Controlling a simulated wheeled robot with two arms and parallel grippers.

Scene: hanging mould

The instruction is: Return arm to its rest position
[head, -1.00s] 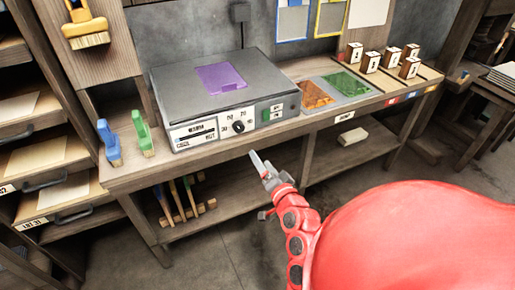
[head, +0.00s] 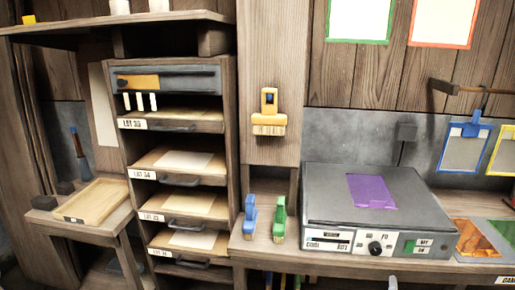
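Only a small pale tip (head: 393,284) shows at the bottom edge of the head view, in front of the bench below the hot plate. It looks like the fingertip of my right gripper. The rest of that gripper and its arm are out of the picture, so I cannot tell whether it is open or shut. My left gripper is not in view.
The grey hot plate (head: 318,197) with a purple sheet (head: 371,191) sits on the bench. A blue brush (head: 250,218) and a green brush (head: 279,220) stand left of it. A yellow brush (head: 269,112) hangs above. Shelves with labelled drawers (head: 184,207) and a wooden tray (head: 94,202) are left.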

